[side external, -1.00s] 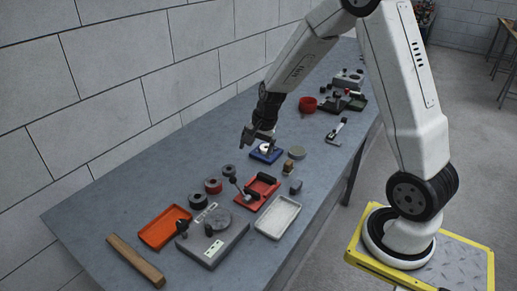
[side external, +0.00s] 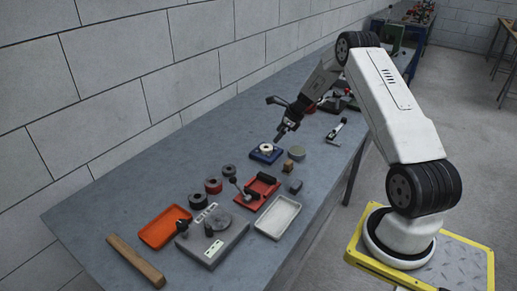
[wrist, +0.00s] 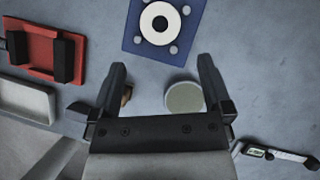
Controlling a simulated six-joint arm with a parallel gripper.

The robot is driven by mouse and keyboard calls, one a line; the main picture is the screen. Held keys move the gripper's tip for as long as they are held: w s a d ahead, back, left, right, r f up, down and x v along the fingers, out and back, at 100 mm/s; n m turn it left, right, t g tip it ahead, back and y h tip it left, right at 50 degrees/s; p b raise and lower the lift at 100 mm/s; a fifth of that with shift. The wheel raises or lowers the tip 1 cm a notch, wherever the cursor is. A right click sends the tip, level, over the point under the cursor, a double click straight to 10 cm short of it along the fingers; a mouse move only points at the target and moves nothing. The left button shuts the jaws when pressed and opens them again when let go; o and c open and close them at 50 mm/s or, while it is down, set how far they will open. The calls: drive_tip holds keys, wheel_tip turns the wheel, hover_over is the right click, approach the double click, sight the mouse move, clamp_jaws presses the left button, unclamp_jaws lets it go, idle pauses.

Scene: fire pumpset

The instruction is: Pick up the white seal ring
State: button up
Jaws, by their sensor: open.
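The white seal ring (side external: 266,147) sits on a small blue plate (side external: 255,156) on the grey table. In the wrist view the ring (wrist: 146,24) is a white disc with a dark centre, and grey round studs show at the corners of the blue plate (wrist: 132,44). My gripper (side external: 278,140) is above the table, just right of the ring in the side view. The ring lies beyond the fingertips, toward the top of the picture.
A grey-green round disc (wrist: 184,97) and a small brown block (side external: 287,166) lie close to the fingers. A red fixture (wrist: 42,52) and a white tray (side external: 278,217) are to the left in the wrist view. A caliper-like tool (side external: 336,131) lies to the right.

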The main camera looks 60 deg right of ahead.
sight(267, 147)
drive_tip(key=shift+x, duration=1.3)
drive_tip(key=shift+f, duration=0.1)
drive_tip(key=shift+x, duration=2.5)
drive_tip(key=shift+w, duration=0.1)
drive_tip(key=c, duration=1.2)
drive_tip(key=shift+r, duration=0.25)
